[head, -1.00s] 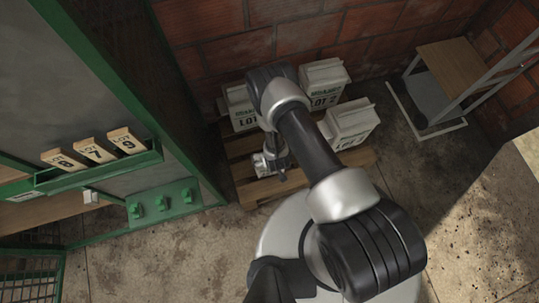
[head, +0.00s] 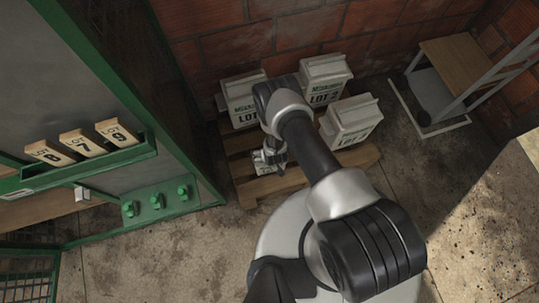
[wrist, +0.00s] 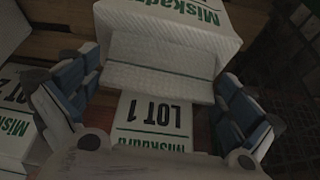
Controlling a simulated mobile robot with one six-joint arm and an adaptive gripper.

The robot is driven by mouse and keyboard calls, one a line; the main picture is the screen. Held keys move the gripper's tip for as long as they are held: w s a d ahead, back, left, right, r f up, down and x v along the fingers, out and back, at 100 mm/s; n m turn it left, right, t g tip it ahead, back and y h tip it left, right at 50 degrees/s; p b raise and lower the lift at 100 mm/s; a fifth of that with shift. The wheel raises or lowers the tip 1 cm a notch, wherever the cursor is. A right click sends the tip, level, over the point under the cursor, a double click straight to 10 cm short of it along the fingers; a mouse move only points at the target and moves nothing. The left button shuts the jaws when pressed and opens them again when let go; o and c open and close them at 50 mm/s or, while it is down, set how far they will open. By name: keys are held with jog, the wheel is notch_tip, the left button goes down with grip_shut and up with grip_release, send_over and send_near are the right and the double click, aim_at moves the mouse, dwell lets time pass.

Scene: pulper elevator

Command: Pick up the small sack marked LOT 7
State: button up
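In the wrist view, a white sack face (wrist: 153,118) with green and black LOT lettering shows between my gripper's two blue-grey fingers (wrist: 160,100).
Larger white sacks stand on the pallet (head: 240,172): left (head: 241,103), back marked LOT 2 (head: 325,80) and right (head: 352,122).

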jog(key=shift+w, duration=0.1)
jog(key=c, duration=1.7)
